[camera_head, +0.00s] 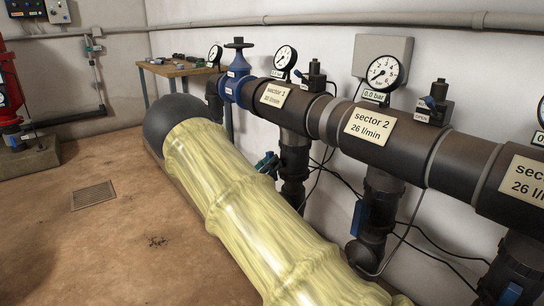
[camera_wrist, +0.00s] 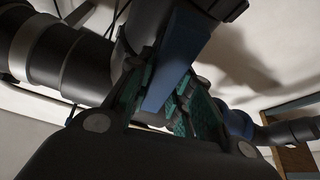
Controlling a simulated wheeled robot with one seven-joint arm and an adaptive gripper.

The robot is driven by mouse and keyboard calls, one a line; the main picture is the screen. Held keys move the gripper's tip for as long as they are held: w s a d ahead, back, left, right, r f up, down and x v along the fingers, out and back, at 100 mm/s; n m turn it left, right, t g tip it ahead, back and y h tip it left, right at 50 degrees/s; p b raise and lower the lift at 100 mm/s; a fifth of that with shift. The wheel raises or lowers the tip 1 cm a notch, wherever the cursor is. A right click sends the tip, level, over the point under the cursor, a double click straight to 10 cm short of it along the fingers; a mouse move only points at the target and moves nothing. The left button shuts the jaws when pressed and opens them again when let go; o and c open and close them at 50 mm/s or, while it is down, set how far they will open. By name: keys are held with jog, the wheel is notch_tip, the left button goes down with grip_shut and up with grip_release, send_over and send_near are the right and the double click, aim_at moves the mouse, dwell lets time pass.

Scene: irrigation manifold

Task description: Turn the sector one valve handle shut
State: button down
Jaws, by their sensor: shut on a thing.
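The sector 1 label (camera_head: 273,94) is on the dark manifold pipe, and the sector 1 valve's down-pipe (camera_head: 293,170) drops below it. In the wrist view the blue valve handle (camera_wrist: 172,75) runs between the teal-padded fingers of my gripper (camera_wrist: 170,105), which is shut on it. In the head view my gripper (camera_head: 267,162) is a small teal and dark shape left of that down-pipe, partly behind my yellow-covered arm. The handle cannot be made out clearly there, and its angle to the pipe is hard to tell.
The sector 2 valve's blue handle (camera_head: 360,217) hangs along its own down-pipe to the right. Loose black cables (camera_head: 335,172) run along the wall behind the pipes. A wooden workbench (camera_head: 178,70) stands at the back.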

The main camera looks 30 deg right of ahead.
jog(key=n+t+p, duration=0.1)
jog(key=p, duration=0.1)
jog(key=n+p, duration=0.2)
jog(key=n+t+y+p, duration=0.1)
jog(key=n, duration=0.1)
jog(key=shift+w+r+t+p, duration=0.15)
jog(key=shift+r+t+p, duration=0.15)
jog(key=shift+p, duration=0.1)
jog(key=n+y+p, duration=0.1)
jog(key=n+p, duration=0.2)
jog(key=n+t+y+p, duration=0.1)
jog(key=n+p, duration=0.1)
jog(key=shift+w+f+n+p, duration=0.15)
jog(key=shift+f+n+p, duration=0.05)
jog(key=shift+n+p, duration=0.2)
jog(key=n+p, duration=0.1)
jog(key=n+y+p, duration=0.1)
jog(key=n+p, duration=0.1)
jog(key=n+y+p, duration=0.1)
jog(key=shift+w+f+n+t, duration=0.1)
jog(key=shift+f+n+t, duration=0.2)
jog(key=shift+f+n+y+p, duration=0.25)
jog(key=shift+n+y+p, duration=0.25)
jog(key=shift+n+p, duration=0.75)
jog(key=shift+f, duration=0.15)
jog(key=c, duration=1.3)
grip_release()
jog(key=shift+a, duration=0.15)
